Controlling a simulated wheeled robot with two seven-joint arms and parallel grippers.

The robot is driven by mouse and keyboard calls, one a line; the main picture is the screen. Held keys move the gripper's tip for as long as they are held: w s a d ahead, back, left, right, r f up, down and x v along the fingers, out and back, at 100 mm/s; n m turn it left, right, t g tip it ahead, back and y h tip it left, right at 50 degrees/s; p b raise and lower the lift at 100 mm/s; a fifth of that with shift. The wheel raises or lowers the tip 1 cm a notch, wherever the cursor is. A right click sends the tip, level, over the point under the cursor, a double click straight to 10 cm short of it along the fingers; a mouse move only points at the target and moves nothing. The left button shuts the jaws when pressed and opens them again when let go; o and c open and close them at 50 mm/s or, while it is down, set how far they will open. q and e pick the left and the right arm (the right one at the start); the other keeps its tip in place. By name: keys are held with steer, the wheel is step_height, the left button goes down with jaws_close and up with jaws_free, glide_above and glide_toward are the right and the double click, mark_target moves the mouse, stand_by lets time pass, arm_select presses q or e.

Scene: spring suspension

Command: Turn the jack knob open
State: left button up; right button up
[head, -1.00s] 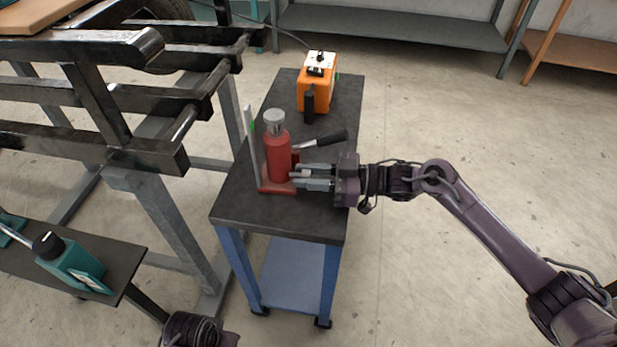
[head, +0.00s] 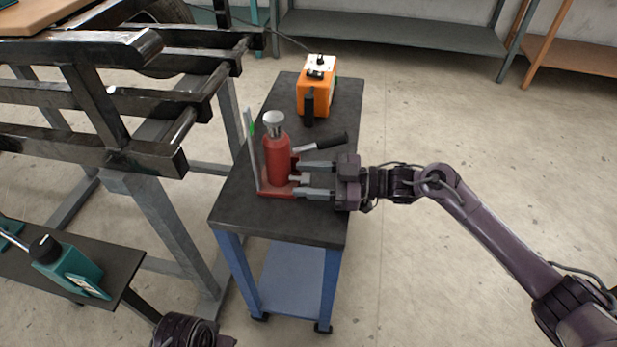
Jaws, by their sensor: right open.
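The red bottle jack (head: 278,160) stands upright on the dark top of a small blue cart. Its silver ram head (head: 273,121) is at the top, and its lever with a black grip (head: 331,141) points right. A small light knob (head: 297,179) shows low on the jack's right side. My right gripper (head: 303,180) comes in from the right at the jack's base. Its two fingers are spread apart, with the knob between or just by their tips; contact cannot be told. Part of my left arm (head: 190,331) shows at the bottom edge, but its gripper is out of view.
An orange device (head: 316,92) stands at the back of the cart top (head: 258,222). A black metal frame (head: 90,105) is close on the left. The floor at right is open.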

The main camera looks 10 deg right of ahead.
steer(key=v, duration=0.7)
steer(key=shift+d, duration=0.4)
